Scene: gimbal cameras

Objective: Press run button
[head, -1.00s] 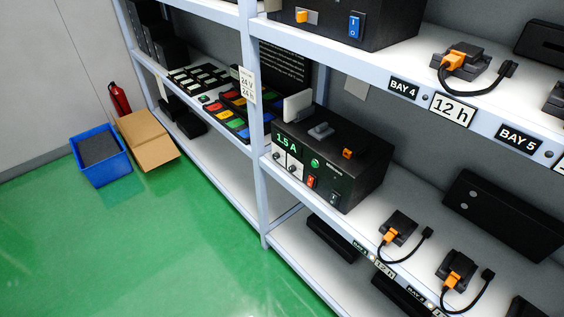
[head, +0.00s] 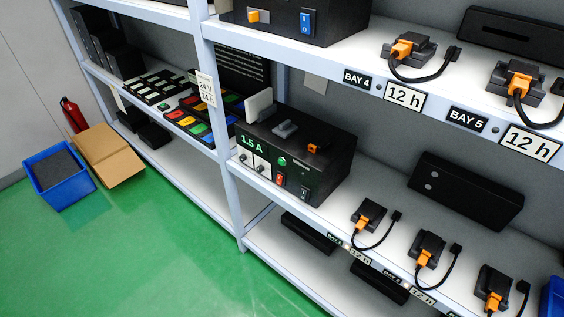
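A black power unit (head: 322,172) with a green "1.5 A" display (head: 253,143) stands on the middle shelf in the head view. Its front has a small round green button (head: 282,161), two knobs on a white panel, a red rocker switch (head: 280,180) and a dark switch (head: 304,192). The lettering by these is too small to read, so I cannot tell which one is marked run. An orange connector (head: 318,147) and a grey block sit on its top. Neither of my grippers is in view.
A shelf upright (head: 222,130) stands just left of the unit. Above is a shelf with a blue-switched box (head: 300,18) and orange-plugged blocks. More plugged blocks (head: 426,248) are below right. A blue bin (head: 60,178) and cardboard box (head: 108,155) stand on clear green floor (head: 130,255).

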